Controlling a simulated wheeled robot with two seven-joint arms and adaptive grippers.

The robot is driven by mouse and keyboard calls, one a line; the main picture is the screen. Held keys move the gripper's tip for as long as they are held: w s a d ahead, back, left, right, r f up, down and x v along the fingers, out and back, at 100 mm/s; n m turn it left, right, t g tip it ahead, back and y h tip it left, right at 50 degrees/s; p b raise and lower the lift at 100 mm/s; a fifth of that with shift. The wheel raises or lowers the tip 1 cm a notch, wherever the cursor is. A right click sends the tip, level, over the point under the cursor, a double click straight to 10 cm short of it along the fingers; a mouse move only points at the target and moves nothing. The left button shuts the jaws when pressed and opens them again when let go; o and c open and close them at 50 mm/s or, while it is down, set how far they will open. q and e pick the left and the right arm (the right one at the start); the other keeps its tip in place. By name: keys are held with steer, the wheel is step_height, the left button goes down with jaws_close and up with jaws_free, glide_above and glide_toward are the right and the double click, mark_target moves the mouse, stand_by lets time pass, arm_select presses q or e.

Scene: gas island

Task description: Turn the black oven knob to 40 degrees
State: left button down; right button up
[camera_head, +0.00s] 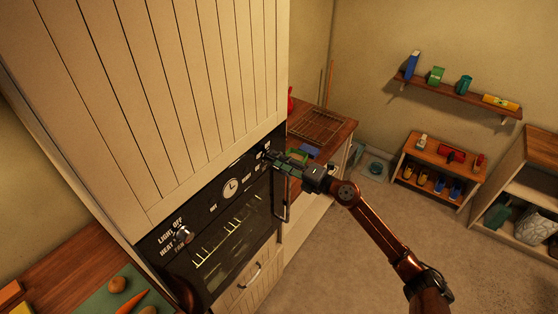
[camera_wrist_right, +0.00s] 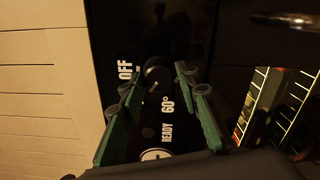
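The black oven knob (camera_wrist_right: 158,74) is round with a small light mark on its face. It sits on the black control panel among the white labels OFF, 60° and READY. My right gripper (camera_wrist_right: 155,82) is open, its two green fingers spread on either side of the knob. I see a gap at each side, and cannot tell how deep the tips reach. In the head view my right gripper (camera_head: 269,157) is at the right end of the oven's panel and hides this knob. My left gripper is not clearly seen.
The oven (camera_head: 235,240) has a clock (camera_head: 231,188), a silver knob-like part (camera_head: 183,235) at the panel's left, and a door handle (camera_head: 286,200). A wooden counter (camera_head: 335,135) with a rack stands right of it. Another counter (camera_head: 60,265) holds food at left. The floor is open at right.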

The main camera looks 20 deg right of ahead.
steer(key=shift+o, duration=1.3)
steer(key=v, duration=1.2)
steer(key=shift+d, duration=0.1)
